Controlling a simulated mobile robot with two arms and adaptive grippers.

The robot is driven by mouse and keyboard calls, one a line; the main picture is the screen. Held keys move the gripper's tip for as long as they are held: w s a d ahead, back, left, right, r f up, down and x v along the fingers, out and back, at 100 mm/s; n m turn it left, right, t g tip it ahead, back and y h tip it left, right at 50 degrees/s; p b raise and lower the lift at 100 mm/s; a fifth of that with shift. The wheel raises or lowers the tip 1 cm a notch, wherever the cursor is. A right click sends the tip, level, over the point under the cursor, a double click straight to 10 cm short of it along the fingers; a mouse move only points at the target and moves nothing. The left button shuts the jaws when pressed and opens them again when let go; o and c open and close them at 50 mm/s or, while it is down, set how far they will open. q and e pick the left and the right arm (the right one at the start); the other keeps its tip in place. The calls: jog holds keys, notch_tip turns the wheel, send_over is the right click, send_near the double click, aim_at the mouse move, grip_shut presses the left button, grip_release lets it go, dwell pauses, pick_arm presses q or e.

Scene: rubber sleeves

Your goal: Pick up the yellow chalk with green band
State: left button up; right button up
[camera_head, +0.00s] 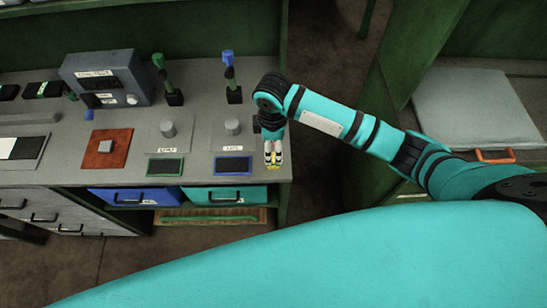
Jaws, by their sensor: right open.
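My right gripper (273,160) reaches down to the front right corner of the grey worktop and is open. A small yellow piece, which looks like the yellow chalk (273,167), shows at its fingertips. The fingers hide much of it, and I cannot make out a green band. I cannot tell whether the fingers touch it. My left gripper is out of view.
A green-framed pad (165,167) and a blue-framed pad (232,166) lie left of the gripper, with grey knobs behind them. Two levers (231,80) and a grey control box (106,77) stand farther back. The worktop's right edge is close to the gripper.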

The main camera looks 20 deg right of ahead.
aim_at(273, 157)
notch_tip(273, 157, down, 3)
jog(key=shift+r, duration=0.1)
jog(key=f+p, duration=0.2)
jog(key=f, duration=0.2)
jog(key=shift+s, duration=0.2)
jog(key=shift+f, duration=0.65)
jog(key=shift+w, duration=0.1)
jog(key=c, duration=1.3)
jog(key=shift+o, duration=0.2)
jog(key=shift+r, duration=0.1)
jog(key=shift+r+b, duration=0.4)
jog(key=shift+r, duration=0.35)
jog(key=shift+s+a+r+b, duration=0.15)
jog(key=shift+s+r+b, duration=0.05)
jog(key=shift+r, duration=0.25)
jog(key=shift+s+a+r+b, duration=0.15)
jog(key=shift+s+r+b, duration=0.05)
jog(key=shift+r, duration=0.25)
jog(key=s+a+r+b, duration=0.1)
jog(key=s+a+b, duration=0.2)
jog(key=s+a, duration=0.6)
jog(key=s, duration=0.2)
jog(key=shift+s+a+r, duration=0.15)
jog(key=shift+s+r, duration=0.15)
jog(key=shift+s, duration=0.1)
